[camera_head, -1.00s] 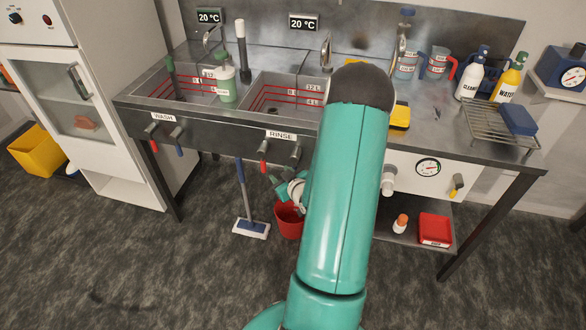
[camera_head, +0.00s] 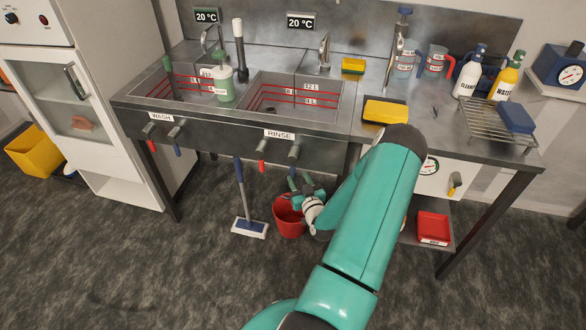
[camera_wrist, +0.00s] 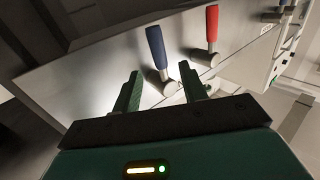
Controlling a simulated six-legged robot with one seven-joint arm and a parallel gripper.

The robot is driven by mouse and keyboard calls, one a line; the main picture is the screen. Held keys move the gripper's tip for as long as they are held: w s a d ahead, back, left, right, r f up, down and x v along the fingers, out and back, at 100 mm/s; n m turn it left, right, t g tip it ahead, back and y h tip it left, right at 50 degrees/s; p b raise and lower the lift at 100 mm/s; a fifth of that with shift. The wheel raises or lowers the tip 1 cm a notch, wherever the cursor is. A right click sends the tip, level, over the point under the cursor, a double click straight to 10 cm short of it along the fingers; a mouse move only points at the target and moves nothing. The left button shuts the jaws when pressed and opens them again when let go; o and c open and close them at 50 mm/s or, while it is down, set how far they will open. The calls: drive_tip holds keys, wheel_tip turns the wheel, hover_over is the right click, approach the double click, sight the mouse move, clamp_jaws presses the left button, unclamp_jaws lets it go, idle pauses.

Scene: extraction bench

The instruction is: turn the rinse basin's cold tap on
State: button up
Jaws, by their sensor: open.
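The rinse basin (camera_head: 318,112) is the right-hand sink, above its RINSE label (camera_head: 279,134). Its blue-handled cold tap (camera_head: 294,153) hangs from the front panel, right of the red-handled tap (camera_head: 262,158). My gripper (camera_head: 303,184) is open and empty, just below the blue tap. In the wrist view, which looks roughly upside down, the blue handle (camera_wrist: 156,47) stands beyond and between the open fingers (camera_wrist: 161,90), with no contact visible. The red handle (camera_wrist: 212,24) is further right there.
A red bucket (camera_head: 287,222) stands on the floor beside my gripper, and a mop (camera_head: 247,215) leans to its left. The wash basin's taps (camera_head: 163,137) are further left on the panel. The sink's front panel (camera_head: 220,140) is close above my gripper.

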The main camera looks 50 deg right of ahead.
sight(294, 170)
drive_tip(key=x, duration=0.6)
drive_tip(key=shift+w+d, duration=0.1)
drive_tip(key=shift+w, duration=0.1)
clamp_jaws()
